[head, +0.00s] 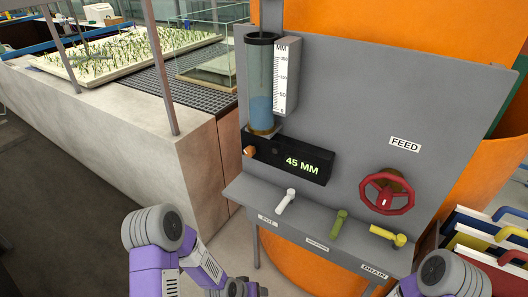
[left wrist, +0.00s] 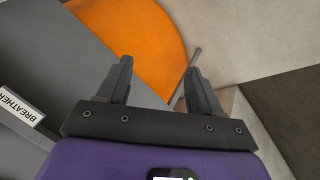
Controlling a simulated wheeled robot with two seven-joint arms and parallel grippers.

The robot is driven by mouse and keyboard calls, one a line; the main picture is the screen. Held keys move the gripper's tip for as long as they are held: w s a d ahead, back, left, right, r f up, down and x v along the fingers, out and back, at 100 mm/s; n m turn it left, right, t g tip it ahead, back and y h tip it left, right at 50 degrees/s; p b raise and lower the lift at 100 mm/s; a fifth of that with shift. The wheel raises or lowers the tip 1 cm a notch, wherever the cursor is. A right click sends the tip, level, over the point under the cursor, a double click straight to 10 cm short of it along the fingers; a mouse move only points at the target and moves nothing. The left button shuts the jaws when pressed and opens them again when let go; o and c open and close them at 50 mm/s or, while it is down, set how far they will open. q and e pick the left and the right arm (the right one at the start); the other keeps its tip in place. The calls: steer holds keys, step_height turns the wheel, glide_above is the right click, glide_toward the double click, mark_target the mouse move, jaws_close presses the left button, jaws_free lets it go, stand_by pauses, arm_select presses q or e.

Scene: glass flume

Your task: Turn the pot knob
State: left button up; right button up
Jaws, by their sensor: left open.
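A grey panel has a ledge (head: 330,240) with a white lever (head: 285,201), a green lever (head: 339,222) and a yellow lever (head: 388,236). The small label under the white lever looks like "POT". An orange knob (head: 249,151) is on the left end of the black display box (head: 290,158), which reads 45 MM. My left gripper (left wrist: 157,68) is open and empty in the left wrist view, with the BREATHER label (left wrist: 22,108) left of it. In the head view its arm ends low, below the ledge. My right gripper is out of the picture; only its arm shows at bottom right.
A red FEED wheel (head: 386,192) stands out from the panel. A gauge tube (head: 262,85) with blue liquid rises above the display box. An orange drum (head: 420,30) is behind the panel. A pale block wall (head: 150,130) stands to the left, and a rack of coloured binders (head: 490,240) to the right.

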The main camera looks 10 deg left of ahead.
arm_select(q)
steer(key=w+a+r+t+b, duration=0.1)
steer(key=w+a+r+t, duration=0.1)
steer(key=w, duration=0.3)
steer(key=w+a+r+t+b, duration=0.1)
steer(key=w+r, duration=0.1)
steer(key=w, duration=0.3)
steer(key=m+t+h+b, duration=0.2)
steer(key=m+t+b, duration=0.25)
steer(key=t, duration=0.45)
glide_toward(248, 154)
steer(key=x, duration=0.4)
steer(key=shift+b+x, duration=0.4)
steer(key=shift+x, duration=2.95)
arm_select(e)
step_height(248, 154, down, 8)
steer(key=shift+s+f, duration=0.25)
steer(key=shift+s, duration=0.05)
arm_select(q)
steer(key=shift+a+f, duration=0.1)
steer(key=shift+f, duration=0.05)
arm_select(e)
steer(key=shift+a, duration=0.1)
arm_select(q)
steer(key=c, duration=1)
